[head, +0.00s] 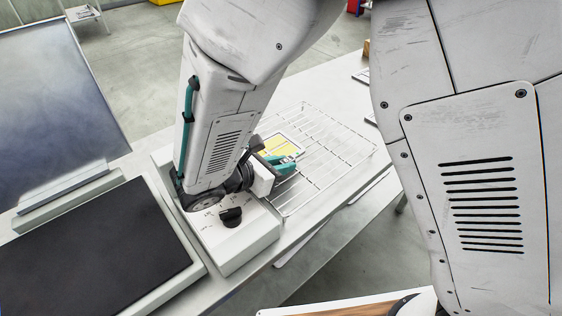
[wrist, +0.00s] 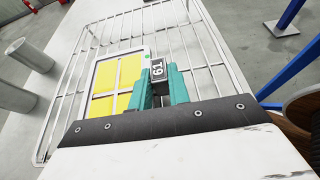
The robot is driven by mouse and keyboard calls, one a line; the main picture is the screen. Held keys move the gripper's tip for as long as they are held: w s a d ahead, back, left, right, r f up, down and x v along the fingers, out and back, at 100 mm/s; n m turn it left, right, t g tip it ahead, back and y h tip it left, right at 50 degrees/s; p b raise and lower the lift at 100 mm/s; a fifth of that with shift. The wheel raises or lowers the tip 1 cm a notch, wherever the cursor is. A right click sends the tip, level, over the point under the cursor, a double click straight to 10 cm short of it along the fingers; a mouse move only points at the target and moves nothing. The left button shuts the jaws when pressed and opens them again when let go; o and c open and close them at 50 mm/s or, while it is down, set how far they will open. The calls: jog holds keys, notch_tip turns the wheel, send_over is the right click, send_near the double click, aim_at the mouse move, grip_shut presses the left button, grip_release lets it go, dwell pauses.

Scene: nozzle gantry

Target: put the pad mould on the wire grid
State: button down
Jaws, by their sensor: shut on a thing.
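The pad mould (head: 280,148) is a flat white frame with yellow panels divided by white bars. It shows larger in the wrist view (wrist: 118,88), left of the jaws. My gripper (head: 284,164) has teal fingers, and in the wrist view its jaws (wrist: 158,78) are shut on the mould's dark, numbered tab. The wire grid (head: 345,143) is a rack of thin metal wires on the pale bench, and it also shows in the wrist view (wrist: 205,50). The mould is over the grid's left part; I cannot tell whether it touches the wires. My arm hides some of the grid's left side.
A white unit with a black knob (head: 231,217) stands left of the grid, close under my wrist. A dark flat plate (head: 95,245) lies farther left. Grey cylinders (wrist: 32,58) stand beside the grid in the wrist view. The grid's right part is bare.

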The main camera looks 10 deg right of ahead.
jog(key=shift+f, duration=0.1)
jog(key=c, duration=1.3)
grip_release()
